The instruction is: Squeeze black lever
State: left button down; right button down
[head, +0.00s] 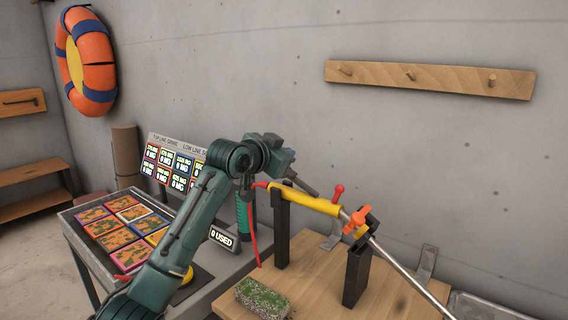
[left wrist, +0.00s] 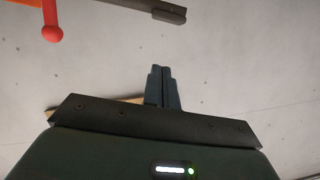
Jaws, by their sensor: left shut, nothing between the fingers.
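A wand with a yellow grip (head: 305,200) and a long metal rod (head: 410,278) lies across two black posts (head: 281,230). A dark bar with a rounded end, which looks like the black lever (left wrist: 160,12), crosses the top edge of the left wrist view. I cannot clearly tell the lever from my gripper in the head view. My left gripper (head: 314,193) is just behind and above the yellow grip. In the left wrist view its fingers (left wrist: 162,72) are together and empty, pointing at the wall, apart from the dark bar. My right gripper is not in view.
A red knob (head: 338,189) and an orange clamp (head: 357,222) stick up along the wand. A red hose (head: 252,235) hangs at its left end. A green mossy block (head: 262,298) lies on the wooden bench (head: 315,300). A sign reads "0 USED" (head: 223,238). The wall is close behind.

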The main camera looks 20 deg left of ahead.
aim_at(299, 183)
pick_arm(q)
jog(key=shift+w+a+f+p, duration=0.15)
jog(key=shift+w+f, duration=0.2)
jog(key=shift+f, duration=0.35)
jog(key=shift+w+a+f+p, duration=0.15)
jog(key=shift+w+f, duration=0.2)
jog(key=shift+f, duration=0.35)
jog(key=shift+w+a+f+p, duration=0.15)
jog(key=shift+w+f, duration=0.2)
jog(key=shift+f, duration=0.35)
